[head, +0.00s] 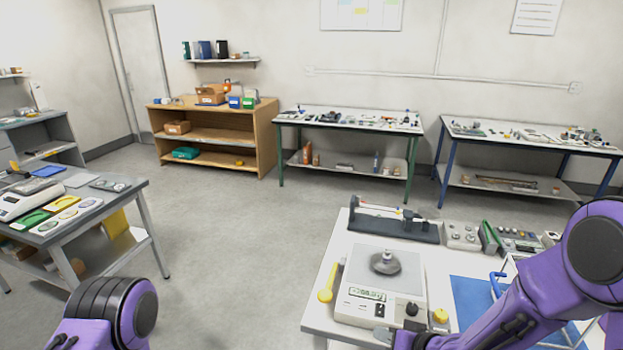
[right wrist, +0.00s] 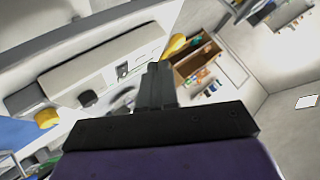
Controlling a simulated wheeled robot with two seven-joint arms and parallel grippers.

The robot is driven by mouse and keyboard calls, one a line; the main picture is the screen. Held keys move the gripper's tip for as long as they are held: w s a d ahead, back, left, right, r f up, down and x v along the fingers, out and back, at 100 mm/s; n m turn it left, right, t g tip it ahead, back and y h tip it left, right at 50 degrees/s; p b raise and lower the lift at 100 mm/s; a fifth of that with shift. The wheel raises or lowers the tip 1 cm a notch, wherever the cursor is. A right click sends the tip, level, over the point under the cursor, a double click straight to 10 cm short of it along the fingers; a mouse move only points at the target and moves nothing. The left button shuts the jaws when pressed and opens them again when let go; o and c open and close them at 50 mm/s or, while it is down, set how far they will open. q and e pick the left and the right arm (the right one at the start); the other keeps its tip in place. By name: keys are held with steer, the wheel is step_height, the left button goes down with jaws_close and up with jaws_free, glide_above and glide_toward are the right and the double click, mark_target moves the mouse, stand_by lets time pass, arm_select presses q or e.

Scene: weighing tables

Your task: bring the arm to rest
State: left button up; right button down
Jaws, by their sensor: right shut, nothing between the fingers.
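My right arm (head: 520,297) reaches in from the right over the near table. Its gripper (right wrist: 157,75) is shut and empty in the right wrist view, with the dark fingers together. In the head view the gripper is low at the bottom edge, by the front of the white scale (head: 352,309), and mostly cut off. Whether it touches the scale I cannot tell. A grey metal weight (head: 385,264) sits on the scale's pan. My left arm (head: 105,315) shows only as a purple and black link at lower left; its gripper is out of view.
The near white table (head: 325,270) also bears a yellow-handled tool (head: 327,288), a dark balance device (head: 395,222), a blue mat (head: 472,300) and several small instruments. A grey side table (head: 140,190) stands at left. The floor between is open.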

steer(key=s+d+f+m+h+b, duration=0.2)
steer(key=s+d+f+h+b, duration=0.15)
steer(key=s+f, duration=0.35)
steer(key=s+d+f+m+h+b, duration=0.25)
steer(key=s+d+f, duration=0.25)
steer(key=f, duration=0.5)
steer(key=s+d+f+g+h+b, duration=0.1)
steer(key=s+d+f+g+b, duration=0.1)
steer(key=s+f, duration=0.3)
steer(key=s+d+f+m+g+h+b, duration=0.1)
steer(key=s+f, duration=0.5)
steer(key=s, duration=0.6)
steer(key=d+g+h+b, duration=0.1)
steer(key=d+g, duration=0.1)
steer(key=shift+s+g+h, duration=0.3)
steer(key=shift+s, duration=0.05)
